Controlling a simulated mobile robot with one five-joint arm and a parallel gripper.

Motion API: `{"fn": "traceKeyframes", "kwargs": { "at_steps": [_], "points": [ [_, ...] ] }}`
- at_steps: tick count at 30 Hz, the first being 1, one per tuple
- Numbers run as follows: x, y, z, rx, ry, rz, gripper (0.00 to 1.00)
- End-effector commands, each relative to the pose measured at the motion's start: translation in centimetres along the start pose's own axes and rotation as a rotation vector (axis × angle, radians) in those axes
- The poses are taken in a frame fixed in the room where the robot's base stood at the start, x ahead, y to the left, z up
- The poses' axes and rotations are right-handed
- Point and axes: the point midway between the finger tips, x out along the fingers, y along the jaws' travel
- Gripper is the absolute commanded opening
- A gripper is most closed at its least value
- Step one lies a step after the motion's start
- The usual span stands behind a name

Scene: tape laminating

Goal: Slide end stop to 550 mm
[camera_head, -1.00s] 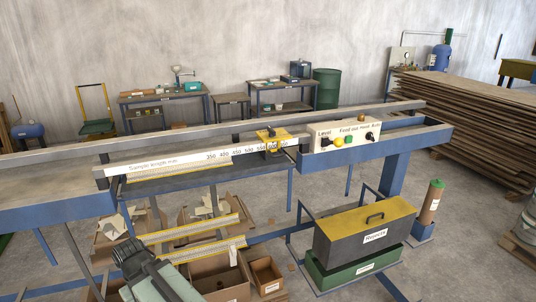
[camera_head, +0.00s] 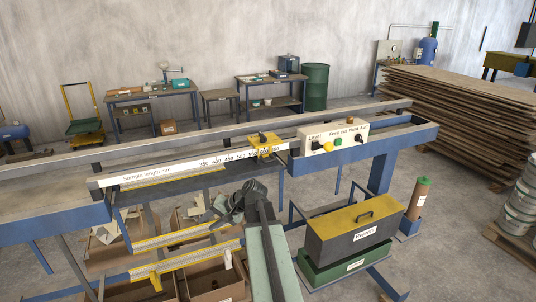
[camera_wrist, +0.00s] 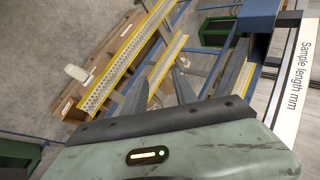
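The yellow end stop (camera_head: 264,143) sits on the rail near the right end of the white length scale (camera_head: 165,172). It stands around the 550 to 600 labels and covers part of the numbers, so I cannot read its exact setting. My gripper (camera_head: 228,205) is below and in front of the scale, lower left of the end stop and clear of it. In the wrist view my dark gripper fingers (camera_wrist: 158,92) are spread apart with nothing between them. The scale's "Sample length mm" end also shows in the wrist view (camera_wrist: 293,80); the end stop does not.
A control panel (camera_head: 333,138) with buttons stands just right of the end stop. Yellow-edged perforated strips (camera_head: 190,260) and cardboard boxes (camera_head: 215,287) lie below the rail. A yellow-lidded reject box (camera_head: 352,232) stands at the lower right.

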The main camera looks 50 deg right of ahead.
Motion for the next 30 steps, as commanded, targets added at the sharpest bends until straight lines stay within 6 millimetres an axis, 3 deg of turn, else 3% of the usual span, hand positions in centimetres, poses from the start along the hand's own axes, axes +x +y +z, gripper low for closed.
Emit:
{"fn": "traceKeyframes", "kwargs": {
  "at_steps": [1, 3, 6, 9, 12, 17, 30],
  "points": [
    [-4.9, 0.7, -4.9, 0.102, 0.093, -0.086, 0.34],
    [-10.8, 2.1, -9.9, 0.223, 0.211, -0.209, 0.34],
    [-18.7, 4.6, -15.1, 0.357, 0.357, -0.356, 0.34],
    [-24.4, 6.7, -17.9, 0.438, 0.455, -0.455, 0.34],
    [-27.2, 7.8, -19.1, 0.476, 0.503, -0.506, 0.34],
    [-27.7, 8.1, -19.4, 0.486, 0.514, -0.522, 0.34],
    [-22.4, 5.8, -23.2, 0.482, 0.51, -0.518, 0.34]
  ]
}}
